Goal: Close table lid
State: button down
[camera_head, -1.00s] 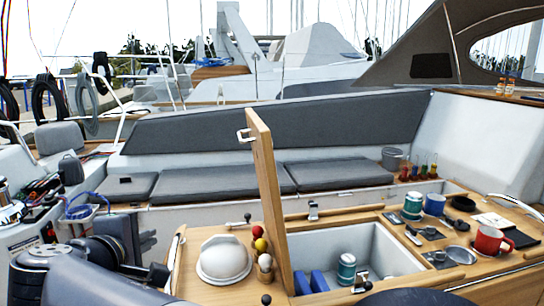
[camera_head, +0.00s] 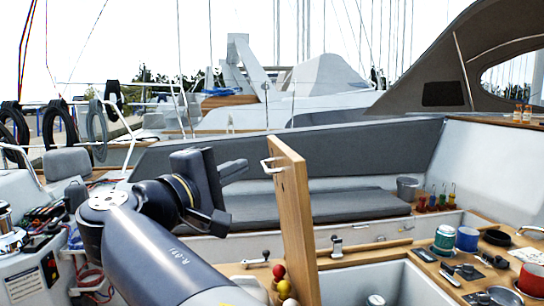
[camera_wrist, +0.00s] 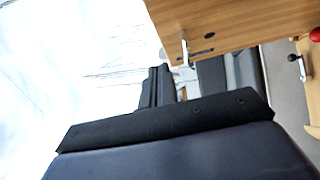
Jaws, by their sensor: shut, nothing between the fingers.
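The wooden table lid (camera_head: 293,220) stands nearly upright at the left side of the open white compartment (camera_head: 345,285). A pale handle (camera_head: 272,165) sticks out to the left near its top. My gripper (camera_head: 234,170) is shut and empty, to the left of the lid near handle height, and looks apart from it. In the wrist view, the lid (camera_wrist: 215,22) fills the top right with its handle (camera_wrist: 183,52) pointing down. The dark tips of my gripper (camera_wrist: 160,85) show just left of the handle. The exact gap between them is hard to tell.
A teal-and-white can (camera_head: 375,300) is in the compartment. A mug (camera_head: 467,239), a red mug (camera_head: 531,280) and other small items stand on the table's right side. Red and yellow balls (camera_head: 280,275) sit at the lid's base. A grey bench cushion (camera_head: 340,203) lies behind.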

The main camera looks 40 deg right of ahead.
aim_at(284, 153)
jog(key=shift+s+d+r+p, duration=0.15)
jog(key=shift+s+d+p, duration=0.1)
jog(key=shift+d, duration=1)
jog(key=shift+s+d+r+p, duration=0.1)
jog(key=shift+d+r+p, duration=0.15)
jog(key=shift+d, duration=0.95)
jog(key=shift+s+d+r+p, duration=0.1)
jog(key=shift+s+d+p, duration=0.15)
jog(key=shift+d, duration=1)
